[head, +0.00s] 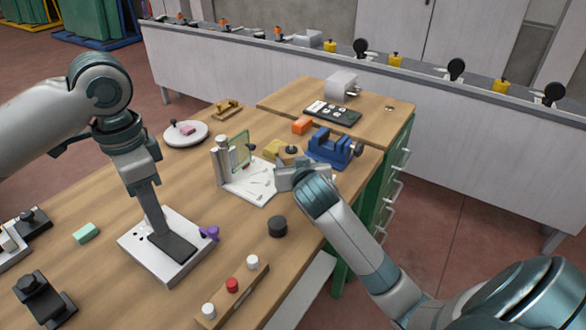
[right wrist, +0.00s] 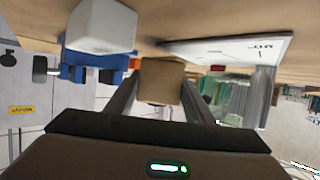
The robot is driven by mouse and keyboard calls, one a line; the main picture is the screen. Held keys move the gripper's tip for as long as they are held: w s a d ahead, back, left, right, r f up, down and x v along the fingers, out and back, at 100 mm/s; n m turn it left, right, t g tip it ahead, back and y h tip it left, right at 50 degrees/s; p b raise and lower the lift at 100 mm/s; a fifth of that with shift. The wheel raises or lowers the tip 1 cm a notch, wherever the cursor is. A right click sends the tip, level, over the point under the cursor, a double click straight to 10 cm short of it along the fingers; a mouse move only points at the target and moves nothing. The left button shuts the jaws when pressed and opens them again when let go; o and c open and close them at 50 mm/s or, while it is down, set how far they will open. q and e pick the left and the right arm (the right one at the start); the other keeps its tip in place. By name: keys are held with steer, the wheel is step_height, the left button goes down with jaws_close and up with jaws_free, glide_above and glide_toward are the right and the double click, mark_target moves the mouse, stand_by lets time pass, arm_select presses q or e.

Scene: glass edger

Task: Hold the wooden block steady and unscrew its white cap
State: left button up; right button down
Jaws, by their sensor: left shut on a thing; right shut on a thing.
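My right gripper (head: 283,178) is over the middle right of the table, beside a white fixture plate. The right wrist view shows its two fingers (right wrist: 158,92) shut on a tan, wood-coloured block (right wrist: 161,80). No white cap can be made out on this block. My left gripper (head: 162,230) points down over a white base plate (head: 150,262) with a dark pad (head: 176,247). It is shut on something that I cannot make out. A long wooden block (head: 240,300) at the front carries a white cap (head: 252,262), a red one (head: 232,285) and another white one (head: 208,310), apart from both grippers.
A blue vise (head: 333,148) and an orange block (head: 302,126) stand behind my right gripper. A black knob (head: 277,227) sits near the table's right edge. A purple wing knob (head: 209,233) is beside my left gripper.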

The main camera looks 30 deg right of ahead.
steer(key=shift+f, duration=1)
steer(key=shift+f, duration=0.15)
steer(key=c, duration=0.8)
jaws_free()
steer(key=shift+c, duration=0.2)
steer(key=shift+r, duration=0.2)
steer(key=v, duration=1.2)
steer(key=shift+a, duration=0.1)
